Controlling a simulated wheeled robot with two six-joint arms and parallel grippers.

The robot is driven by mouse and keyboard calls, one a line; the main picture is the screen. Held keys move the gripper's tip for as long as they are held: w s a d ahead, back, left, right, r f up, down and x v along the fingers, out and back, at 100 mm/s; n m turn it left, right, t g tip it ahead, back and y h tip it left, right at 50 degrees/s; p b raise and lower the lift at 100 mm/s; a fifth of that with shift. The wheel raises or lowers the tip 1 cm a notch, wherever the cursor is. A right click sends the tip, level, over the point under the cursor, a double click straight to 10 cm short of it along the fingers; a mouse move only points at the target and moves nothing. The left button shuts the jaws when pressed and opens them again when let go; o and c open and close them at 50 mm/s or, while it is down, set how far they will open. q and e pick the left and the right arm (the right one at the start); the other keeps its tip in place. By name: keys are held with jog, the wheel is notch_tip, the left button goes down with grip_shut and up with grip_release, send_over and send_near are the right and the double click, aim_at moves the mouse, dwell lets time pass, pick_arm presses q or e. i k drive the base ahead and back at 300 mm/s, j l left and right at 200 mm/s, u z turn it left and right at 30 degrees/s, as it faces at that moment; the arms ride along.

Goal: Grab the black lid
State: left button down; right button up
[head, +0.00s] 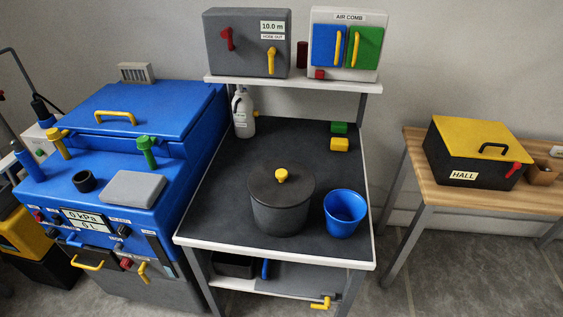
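A black round lid (266,190) with a yellow knob (281,175) sits on top of a dark grey pot (280,217). The pot stands upright on the dark top of the middle bench (215,207), toward its front. The lid covers the opening, so the inside of the pot is hidden. Neither of my grippers shows in the head view.
A blue cup (345,222) stands close to the pot's right. Green (339,127) and yellow (339,144) blocks and a white bottle (243,113) are farther back. A shelf (300,84) overhangs the bench's rear. A blue machine (110,190) stands left; a wooden table (440,178) stands right.

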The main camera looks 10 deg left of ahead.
aim_at(277, 183)
jog(key=k+j+z, duration=0.15)
jog(key=z, duration=0.2)
jog(key=k+j+z, duration=0.1)
jog(key=k+z, duration=0.15)
jog(key=z, duration=0.15)
jog(key=k+z, duration=0.2)
jog(key=z, duration=0.15)
